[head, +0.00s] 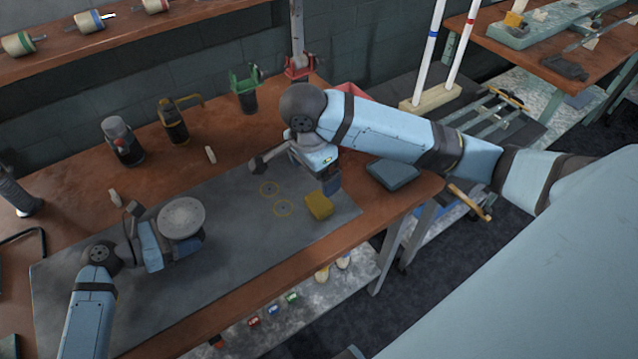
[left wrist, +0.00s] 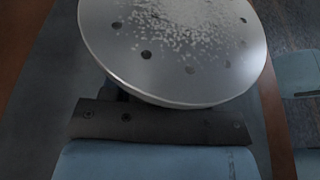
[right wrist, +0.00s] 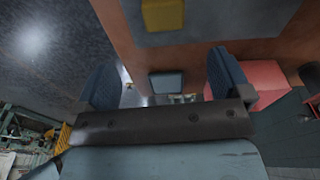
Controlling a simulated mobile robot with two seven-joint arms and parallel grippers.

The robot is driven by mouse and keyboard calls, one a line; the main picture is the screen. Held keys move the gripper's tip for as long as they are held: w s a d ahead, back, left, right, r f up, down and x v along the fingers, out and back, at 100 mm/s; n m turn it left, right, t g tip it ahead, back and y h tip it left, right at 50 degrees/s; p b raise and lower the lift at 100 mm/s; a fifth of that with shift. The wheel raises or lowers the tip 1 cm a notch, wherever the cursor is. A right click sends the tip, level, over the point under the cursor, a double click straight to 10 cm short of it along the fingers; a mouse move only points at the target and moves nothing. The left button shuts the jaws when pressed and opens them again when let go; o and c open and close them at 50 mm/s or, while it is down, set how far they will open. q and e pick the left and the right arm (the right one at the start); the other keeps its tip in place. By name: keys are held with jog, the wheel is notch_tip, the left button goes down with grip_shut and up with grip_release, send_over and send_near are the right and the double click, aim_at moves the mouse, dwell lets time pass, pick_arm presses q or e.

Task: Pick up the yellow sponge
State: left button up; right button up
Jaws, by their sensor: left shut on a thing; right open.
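The yellow sponge (head: 318,206) lies on the grey mat (head: 235,255), near its right end. It also shows at the top of the right wrist view (right wrist: 162,14). My right gripper (head: 328,178) is open and empty, just behind and above the sponge in the head view. Both its fingers (right wrist: 165,82) show apart in the right wrist view, with the sponge beyond them. My left gripper (head: 158,243) is shut on a round metal dish (head: 181,214) at the mat's left part. White grains cover part of the dish in the left wrist view (left wrist: 175,60); it hides the left fingertips.
A dark blue pad (head: 392,174) lies right of the sponge on the brown bench (head: 75,205). Several tools and bottles stand along the back, including a green-topped holder (head: 246,90). A red tray (head: 352,91) sits behind my right arm. The mat's middle is clear.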

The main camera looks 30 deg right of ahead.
send_over(319, 200)
jog(key=shift+m, duration=0.4)
jog(key=f, duration=0.6)
jog(key=shift+s+a+f, duration=0.3)
jog(key=shift+f, duration=0.1)
jog(key=shift+w+d+f, duration=0.15)
jog(key=shift+d+f, duration=0.05)
jog(key=shift+f, duration=1.1)
jog(key=shift+w+d+f, duration=0.15)
jog(key=shift+f, duration=1.15)
jog(key=c, duration=1.1)
jog(key=shift+o, duration=0.2)
notch_tip(319, 200, up, 10)
jog(key=shift+r, duration=0.1)
